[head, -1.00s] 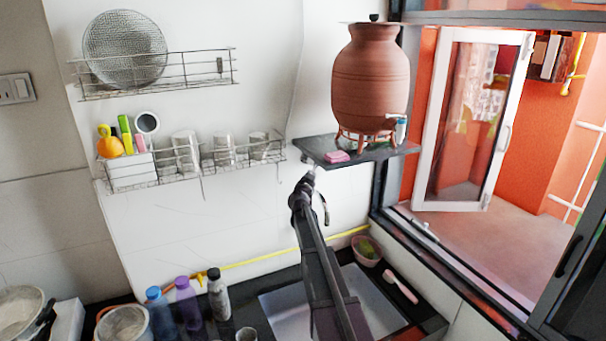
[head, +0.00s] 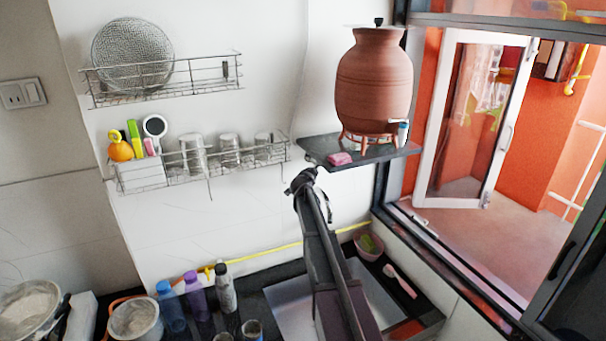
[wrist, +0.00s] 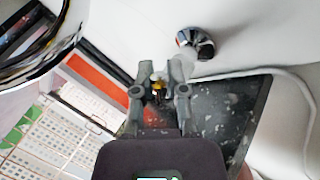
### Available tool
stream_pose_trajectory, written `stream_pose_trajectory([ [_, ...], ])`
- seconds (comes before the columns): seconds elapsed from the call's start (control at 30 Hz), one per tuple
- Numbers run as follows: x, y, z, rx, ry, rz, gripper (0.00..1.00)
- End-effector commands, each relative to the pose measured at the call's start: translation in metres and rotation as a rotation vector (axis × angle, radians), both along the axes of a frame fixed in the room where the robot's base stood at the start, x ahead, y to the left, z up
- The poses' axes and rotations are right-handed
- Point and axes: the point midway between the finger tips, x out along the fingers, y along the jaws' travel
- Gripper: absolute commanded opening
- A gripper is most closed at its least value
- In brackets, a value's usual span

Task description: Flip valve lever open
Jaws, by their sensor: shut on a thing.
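A brown clay waterpot (head: 374,80) stands on a dark wall shelf (head: 385,153). A small tap (head: 402,133) with a pale blue-white part sits low on its right side. My gripper (head: 309,172) is below the left end of the shelf, partly hidden by my arm. In the wrist view my gripper (wrist: 160,68) is shut on a small brass-yellow piece (wrist: 158,86). I cannot tell whether this piece is the valve lever. A round dark and silver fitting (wrist: 196,43) is on the white surface beyond the fingers, apart from them.
A wire rack (head: 210,172) with steel cups hangs to the left. Several bottles (head: 197,298) stand on the counter below. An open window (head: 473,115) is at the right. A pale hose (wrist: 240,73) crosses the wrist view.

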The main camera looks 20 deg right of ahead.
Motion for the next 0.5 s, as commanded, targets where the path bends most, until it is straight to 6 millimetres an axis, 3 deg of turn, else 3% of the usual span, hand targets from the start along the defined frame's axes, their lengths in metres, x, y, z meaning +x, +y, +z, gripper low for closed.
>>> stream_pose_trajectory([
  [0.33,-0.0038,-0.0033,-0.0007,0.001,0.004,-0.009,0.00],
  [0.37,-0.0038,-0.0033,-0.0007,0.002,0.003,-0.009,0.26],
  [0.4,-0.0037,-0.0032,-0.0007,0.002,0.003,-0.009,0.38],
  [0.47,-0.0033,-0.0028,-0.0006,0.001,0.003,-0.007,0.53],
  [0.5,-0.0029,-0.0023,-0.0005,0.001,0.003,-0.007,0.53],
])
